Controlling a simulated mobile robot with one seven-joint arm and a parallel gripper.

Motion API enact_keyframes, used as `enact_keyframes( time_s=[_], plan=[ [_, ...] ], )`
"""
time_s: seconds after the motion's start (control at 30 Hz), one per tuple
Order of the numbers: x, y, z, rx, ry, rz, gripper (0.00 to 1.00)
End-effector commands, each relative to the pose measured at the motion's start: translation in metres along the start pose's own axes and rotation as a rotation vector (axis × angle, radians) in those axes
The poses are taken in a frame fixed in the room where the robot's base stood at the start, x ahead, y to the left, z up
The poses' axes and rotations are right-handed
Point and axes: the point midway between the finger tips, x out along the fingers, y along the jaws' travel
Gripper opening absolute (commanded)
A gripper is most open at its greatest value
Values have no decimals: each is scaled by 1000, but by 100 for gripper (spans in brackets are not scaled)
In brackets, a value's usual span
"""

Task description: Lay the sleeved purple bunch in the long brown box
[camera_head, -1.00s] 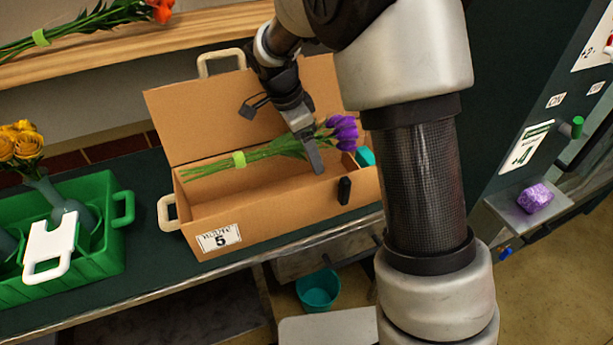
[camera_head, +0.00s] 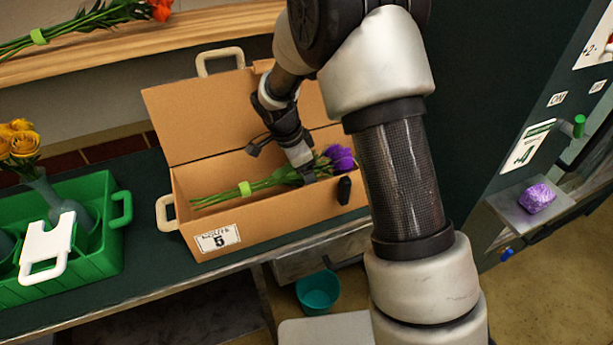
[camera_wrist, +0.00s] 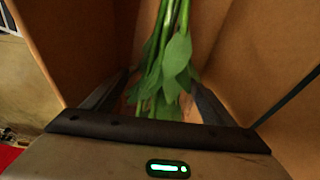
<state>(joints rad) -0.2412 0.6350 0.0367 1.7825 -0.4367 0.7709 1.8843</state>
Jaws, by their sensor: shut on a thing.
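The purple bunch (camera_head: 262,184) has purple heads at the right, green stems to the left and a light green band. I see no sleeve around it. The long brown box (camera_head: 275,222) stands on the bench with its lid open at the back and a label on its front. My gripper (camera_head: 307,173) reaches down into the box and is shut on the stems near the heads. The bunch lies lengthwise within the box walls; I cannot tell whether it touches the floor. In the wrist view, stems and leaves (camera_wrist: 168,55) run between my fingers (camera_wrist: 158,97).
A green crate (camera_head: 100,255) with yellow roses (camera_head: 22,142) in a vase stands left of the box. Orange flowers (camera_head: 105,18) lie on a wooden shelf behind. A purple packet (camera_head: 537,198) sits on a ledge at right. A teal bucket (camera_head: 318,292) is below.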

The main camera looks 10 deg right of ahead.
Motion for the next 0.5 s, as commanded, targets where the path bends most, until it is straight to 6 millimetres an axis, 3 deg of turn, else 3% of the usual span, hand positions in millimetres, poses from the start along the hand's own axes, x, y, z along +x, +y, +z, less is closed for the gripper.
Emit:
enact_keyframes(
  time_s=[0.5],
  plan=[
    [11, -1, 3, 0, 0, -2, 39]
  ],
)
